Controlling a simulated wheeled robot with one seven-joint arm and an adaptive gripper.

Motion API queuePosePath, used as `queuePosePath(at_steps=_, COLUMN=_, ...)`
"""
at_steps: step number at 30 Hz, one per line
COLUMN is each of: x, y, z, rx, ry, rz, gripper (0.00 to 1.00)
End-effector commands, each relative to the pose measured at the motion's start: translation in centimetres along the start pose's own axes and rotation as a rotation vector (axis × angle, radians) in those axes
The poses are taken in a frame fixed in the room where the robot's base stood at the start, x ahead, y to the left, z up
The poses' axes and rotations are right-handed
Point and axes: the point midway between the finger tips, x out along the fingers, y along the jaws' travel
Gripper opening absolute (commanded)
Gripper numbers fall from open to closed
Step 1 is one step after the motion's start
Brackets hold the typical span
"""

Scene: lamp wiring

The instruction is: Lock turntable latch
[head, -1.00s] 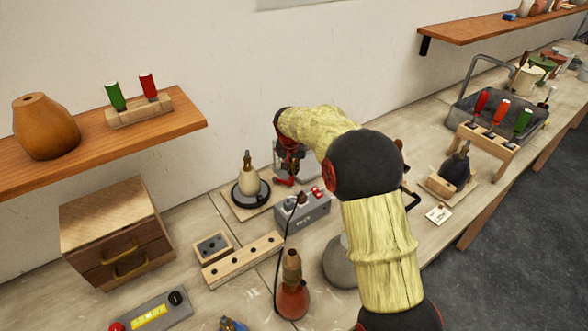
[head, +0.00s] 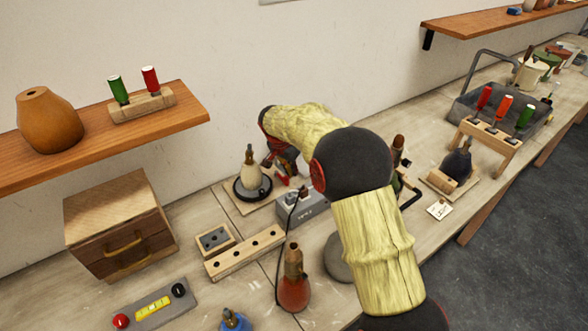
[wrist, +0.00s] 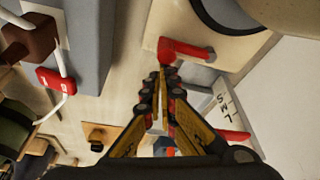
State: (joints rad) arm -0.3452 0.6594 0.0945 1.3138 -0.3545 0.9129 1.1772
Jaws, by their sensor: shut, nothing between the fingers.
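The turntable (head: 241,193) is a black disc on a light wooden board (head: 236,208), with a cream lamp base (head: 251,176) upright on it. In the wrist view the turntable's dark rim (wrist: 228,18) is at the upper right, and a red latch lever (wrist: 187,50) lies on the board near its edge. My gripper (wrist: 163,72) is shut and empty, its fingertips at the lever's bent end; I cannot tell whether they touch. In the head view my gripper (head: 286,178) is right beside the turntable, partly hidden by my arm.
A grey power box (head: 300,206) with a plug and cord stands close in front; it also shows in the wrist view (wrist: 92,40). A wooden block with holes (head: 245,252), a red-brown lamp base (head: 294,292) and a drawer box (head: 118,225) are nearer. The wall is close behind.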

Motion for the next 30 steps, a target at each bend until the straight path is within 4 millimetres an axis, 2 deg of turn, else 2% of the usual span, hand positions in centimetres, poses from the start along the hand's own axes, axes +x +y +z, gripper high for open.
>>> queuePosePath(at_steps=20, x=-0.5, y=-0.1, z=0.3, rx=-0.002, ry=-0.001, rz=-0.001, gripper=0.0)
queuePosePath(at_steps=25, x=-2.8, y=-0.1, z=0.2, rx=-0.002, ry=0.0, rz=-0.003, gripper=0.0)
queuePosePath(at_steps=30, x=-6.3, y=-0.1, z=0.1, rx=-0.001, ry=0.001, rz=-0.004, gripper=0.0)
